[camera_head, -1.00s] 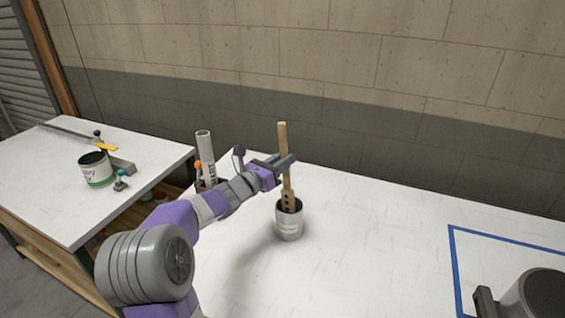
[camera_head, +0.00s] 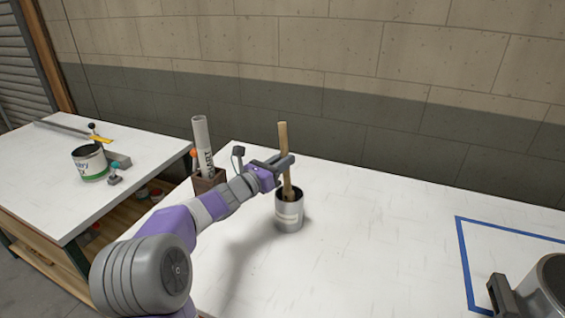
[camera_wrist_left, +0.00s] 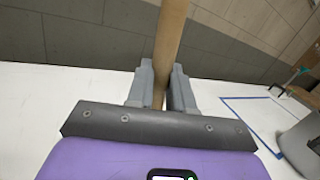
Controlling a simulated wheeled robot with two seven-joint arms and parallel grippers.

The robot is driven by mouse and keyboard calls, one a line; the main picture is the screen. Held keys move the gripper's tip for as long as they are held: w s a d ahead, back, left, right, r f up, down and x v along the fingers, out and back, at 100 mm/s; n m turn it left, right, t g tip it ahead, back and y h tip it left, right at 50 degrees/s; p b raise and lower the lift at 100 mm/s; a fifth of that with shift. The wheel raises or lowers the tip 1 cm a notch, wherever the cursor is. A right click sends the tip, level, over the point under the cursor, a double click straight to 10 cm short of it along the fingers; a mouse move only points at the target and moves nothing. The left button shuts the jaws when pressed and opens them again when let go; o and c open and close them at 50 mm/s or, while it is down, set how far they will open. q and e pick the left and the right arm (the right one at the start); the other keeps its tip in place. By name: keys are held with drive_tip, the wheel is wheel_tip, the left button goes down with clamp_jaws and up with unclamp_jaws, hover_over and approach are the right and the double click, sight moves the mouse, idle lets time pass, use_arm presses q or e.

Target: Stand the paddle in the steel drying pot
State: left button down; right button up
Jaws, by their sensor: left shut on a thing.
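The paddle (camera_head: 283,145) is a long wooden stick, standing nearly upright with a slight lean. My left gripper (camera_head: 285,168) is shut on its shaft, above the pot's rim. The left wrist view shows the shaft (camera_wrist_left: 171,35) between the two fingers (camera_wrist_left: 160,88). The steel drying pot (camera_head: 289,214) is a small grey cylinder on the white bench, right below the gripper. The paddle's lower end is inside the pot and hidden by its wall; I cannot tell whether it touches the bottom.
A brown holder (camera_head: 208,183) with a rolled white chart (camera_head: 202,145) stands behind my left arm. A labelled can (camera_head: 90,163) sits on the left bench. Blue tape (camera_head: 463,255) marks the right, beside a large grey round thing (camera_head: 535,295). Bench between is clear.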

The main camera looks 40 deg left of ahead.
use_arm(q)
drive_tip(key=shift+a, duration=0.1)
drive_tip(key=c, duration=0.9)
unclamp_jaws()
drive_tip(key=s, duration=0.7)
drive_tip(key=shift+s+a+f, duration=0.25)
drive_tip(key=shift+s+f, duration=0.05)
drive_tip(key=shift+f, duration=0.1)
